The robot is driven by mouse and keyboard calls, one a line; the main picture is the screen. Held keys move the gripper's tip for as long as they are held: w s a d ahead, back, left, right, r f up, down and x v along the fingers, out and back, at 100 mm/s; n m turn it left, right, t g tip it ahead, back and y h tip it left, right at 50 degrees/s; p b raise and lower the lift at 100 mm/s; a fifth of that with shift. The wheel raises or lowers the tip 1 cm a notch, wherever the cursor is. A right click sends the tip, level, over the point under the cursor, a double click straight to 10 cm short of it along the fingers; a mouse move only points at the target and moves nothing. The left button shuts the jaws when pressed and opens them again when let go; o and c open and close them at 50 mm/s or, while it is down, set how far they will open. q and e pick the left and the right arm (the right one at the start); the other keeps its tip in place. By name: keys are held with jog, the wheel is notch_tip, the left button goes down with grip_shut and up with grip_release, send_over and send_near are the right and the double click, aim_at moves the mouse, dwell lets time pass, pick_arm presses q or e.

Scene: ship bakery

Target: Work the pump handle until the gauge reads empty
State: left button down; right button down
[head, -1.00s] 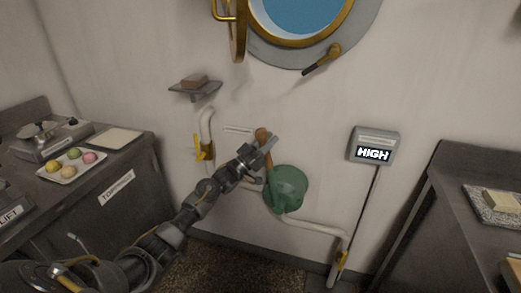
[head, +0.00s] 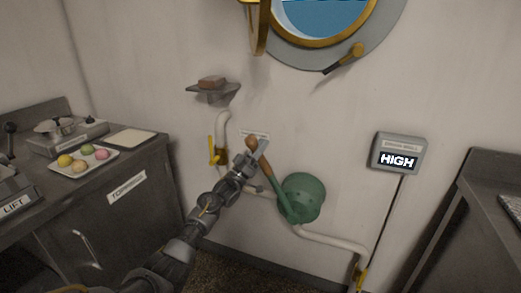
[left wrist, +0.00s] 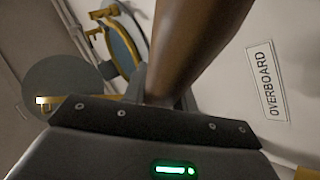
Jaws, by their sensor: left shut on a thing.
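The green pump (head: 303,196) is mounted low on the wall. Its handle (head: 269,170) tilts up and to the left, with a brown wooden grip at the top. My left gripper (head: 257,147) is shut on the handle near its upper end. In the left wrist view the brown handle (left wrist: 196,45) rises from between the jaws (left wrist: 165,117), close to the camera. The gauge (head: 398,153) on the wall to the right reads HIGH. My right gripper is not in view.
A white pipe with yellow valves (head: 217,151) runs by the pump. An OVERBOARD label (left wrist: 267,81) is on the wall. A counter with a plate of coloured balls (head: 84,160) stands left, another counter (head: 490,185) right. A porthole (head: 325,20) and small shelf (head: 213,91) are above.

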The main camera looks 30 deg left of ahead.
pick_arm(q)
jog(key=shift+a+f, duration=0.15)
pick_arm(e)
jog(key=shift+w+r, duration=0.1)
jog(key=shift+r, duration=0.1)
pick_arm(q)
jog(key=c, duration=1.5)
grip_release()
jog(key=shift+a, duration=0.1)
jog(key=o, duration=0.4)
jog(key=shift+a+f, duration=0.1)
jog(key=shift+a, duration=0.1)
jog(key=shift+d, duration=0.25)
jog(key=b+v, duration=0.1)
jog(key=v, duration=0.9)
jog(key=shift+s+a+f, duration=0.1)
jog(key=shift+s+f, duration=0.1)
jog(key=shift+s, duration=0.15)
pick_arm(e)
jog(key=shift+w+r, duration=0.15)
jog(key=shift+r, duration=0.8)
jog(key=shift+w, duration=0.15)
